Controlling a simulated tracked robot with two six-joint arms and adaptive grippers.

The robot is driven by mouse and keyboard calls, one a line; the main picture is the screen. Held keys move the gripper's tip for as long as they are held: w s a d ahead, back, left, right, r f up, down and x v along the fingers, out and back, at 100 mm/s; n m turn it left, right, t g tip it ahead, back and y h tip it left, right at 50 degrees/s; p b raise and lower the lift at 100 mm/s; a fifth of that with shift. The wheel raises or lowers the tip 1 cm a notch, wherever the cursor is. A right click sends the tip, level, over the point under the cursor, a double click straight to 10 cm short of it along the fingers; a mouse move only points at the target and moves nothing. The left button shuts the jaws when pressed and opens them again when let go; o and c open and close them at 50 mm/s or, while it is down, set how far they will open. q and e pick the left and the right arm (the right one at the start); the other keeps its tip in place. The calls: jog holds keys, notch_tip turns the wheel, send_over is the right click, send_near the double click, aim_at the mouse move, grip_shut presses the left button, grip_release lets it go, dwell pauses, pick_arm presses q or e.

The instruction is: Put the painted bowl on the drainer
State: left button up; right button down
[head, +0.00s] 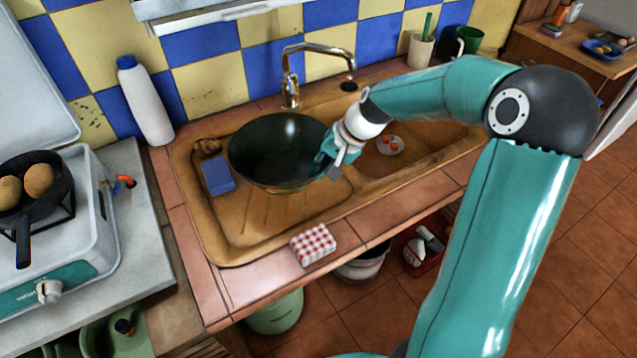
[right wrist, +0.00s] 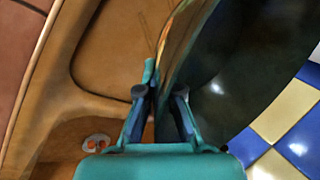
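The painted bowl (head: 275,145) is dark green and glossy inside. In the head view it is over the ridged drainer (head: 262,222), the left part of the tan sink unit. My right gripper (head: 337,160) is at the bowl's right rim. In the right wrist view the rim of the bowl (right wrist: 235,75) passes between the two fingers of my right gripper (right wrist: 160,98), which are shut on it. The drainer (right wrist: 118,50) also shows there, beside the bowl. Whether the bowl's underside touches the drainer is hidden. My left gripper is not in view.
A blue sponge (head: 217,176) and a brown scrubber (head: 207,147) lie left of the bowl. The tap (head: 291,80) rises behind it. A red checked cloth (head: 312,244) lies at the front edge. A white bottle (head: 146,103) stands at left. The basin (head: 425,150) is right.

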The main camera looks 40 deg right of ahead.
aim_at(311, 191)
jog(key=shift+f, duration=2.35)
jog(key=shift+f+b, duration=0.15)
jog(key=shift+b, duration=0.2)
jog(key=c, duration=1.6)
grip_release()
jog(key=v, duration=1.2)
